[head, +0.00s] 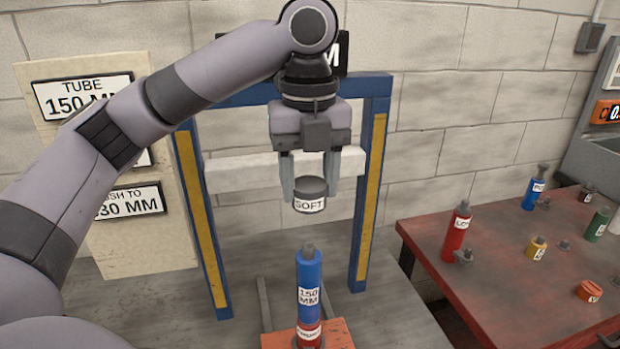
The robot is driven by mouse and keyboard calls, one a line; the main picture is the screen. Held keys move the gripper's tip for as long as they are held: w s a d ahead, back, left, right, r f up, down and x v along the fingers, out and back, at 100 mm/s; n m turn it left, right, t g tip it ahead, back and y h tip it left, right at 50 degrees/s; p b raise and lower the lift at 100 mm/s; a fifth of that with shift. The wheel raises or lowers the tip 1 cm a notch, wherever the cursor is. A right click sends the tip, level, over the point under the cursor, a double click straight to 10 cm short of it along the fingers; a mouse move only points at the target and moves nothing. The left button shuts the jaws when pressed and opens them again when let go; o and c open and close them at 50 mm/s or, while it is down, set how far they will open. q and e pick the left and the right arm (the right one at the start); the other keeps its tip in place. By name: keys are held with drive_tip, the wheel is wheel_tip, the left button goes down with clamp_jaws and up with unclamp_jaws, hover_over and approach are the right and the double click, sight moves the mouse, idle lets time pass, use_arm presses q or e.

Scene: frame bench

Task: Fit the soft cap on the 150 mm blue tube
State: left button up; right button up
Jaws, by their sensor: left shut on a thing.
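The soft cap (311,190) is a dark grey cylinder with a white label reading SOFT. My left gripper (312,187) is shut on it, one finger on each side, and holds it in the air. The blue tube (309,273) stands upright below, with a label reading 150 MM and a grey tip on top. A gap shows between the cap and the tube's tip, and the cap appears roughly above it. The tube's lower part is red with another label and stands on an orange block (335,335). My right gripper is not in view.
A blue and yellow frame (369,180) with a pale crossbar (240,174) stands around the tube. A sign board (150,245) is at the left. A red table (480,290) at the right holds a red cylinder (457,232), a blue one (533,192) and several smaller parts.

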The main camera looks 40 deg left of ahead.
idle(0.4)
use_arm(q)
drive_tip(key=b, duration=0.2)
hover_over(309, 245)
drive_tip(key=shift+f, duration=2.85)
drive_tip(key=shift+p, duration=0.35)
drive_tip(key=shift+p, duration=0.5)
drive_tip(key=shift+f, duration=2)
